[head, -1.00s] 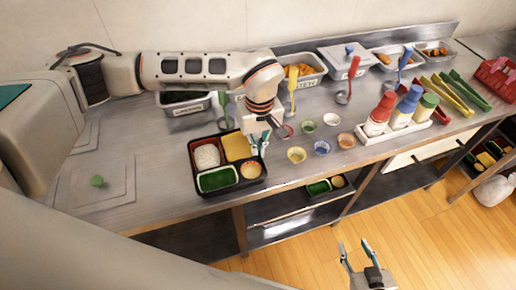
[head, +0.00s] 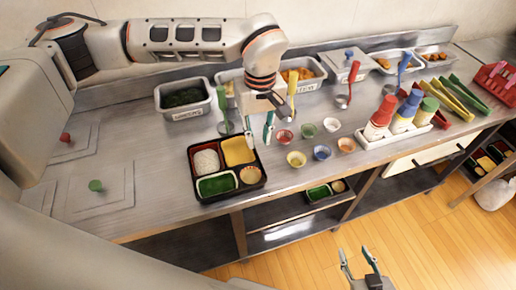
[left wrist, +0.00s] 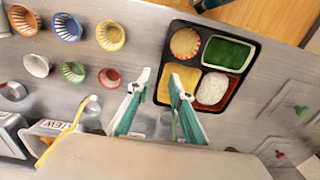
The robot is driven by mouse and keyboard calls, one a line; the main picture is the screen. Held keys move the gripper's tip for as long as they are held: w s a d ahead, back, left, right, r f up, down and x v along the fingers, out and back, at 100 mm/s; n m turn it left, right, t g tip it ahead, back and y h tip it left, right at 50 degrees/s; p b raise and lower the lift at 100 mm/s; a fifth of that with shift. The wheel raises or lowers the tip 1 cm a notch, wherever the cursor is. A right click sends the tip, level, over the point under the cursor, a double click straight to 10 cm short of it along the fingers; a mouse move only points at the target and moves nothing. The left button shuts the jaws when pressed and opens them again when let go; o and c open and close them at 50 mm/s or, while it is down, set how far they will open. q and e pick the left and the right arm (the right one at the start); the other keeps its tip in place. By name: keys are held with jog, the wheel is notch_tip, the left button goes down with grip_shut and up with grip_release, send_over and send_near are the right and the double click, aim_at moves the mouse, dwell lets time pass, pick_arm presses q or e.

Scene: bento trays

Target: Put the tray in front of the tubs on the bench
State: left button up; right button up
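The black tray (head: 226,197) lies flat on the steel bench (head: 150,222), in front of the tubs. Its compartments hold white rice, something yellow, something green and a round tan cup. It also shows in the left wrist view (left wrist: 208,101). The tubs stand along the back: a greens tub (head: 184,114) and an orange-filled tub (head: 305,86) among them. My left gripper (head: 258,136) is open and empty, above the tray's right edge, fingers apart. It also shows in the left wrist view (left wrist: 156,80), one finger overlapping the tray's corner. My right gripper (head: 360,254) is open and empty over the floor.
Small coloured cups (head: 322,152) stand right of the tray. A white caddy (head: 392,136) holds squeeze bottles. Upright spoons, including a green one (head: 222,110), stand before the tubs. Flat lids with red and green knobs (head: 96,186) lie left. The bench's front edge is close to the tray.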

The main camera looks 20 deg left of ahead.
pick_arm(q)
jog(key=shift+r, duration=2.35)
jog(key=shift+f, duration=0.1)
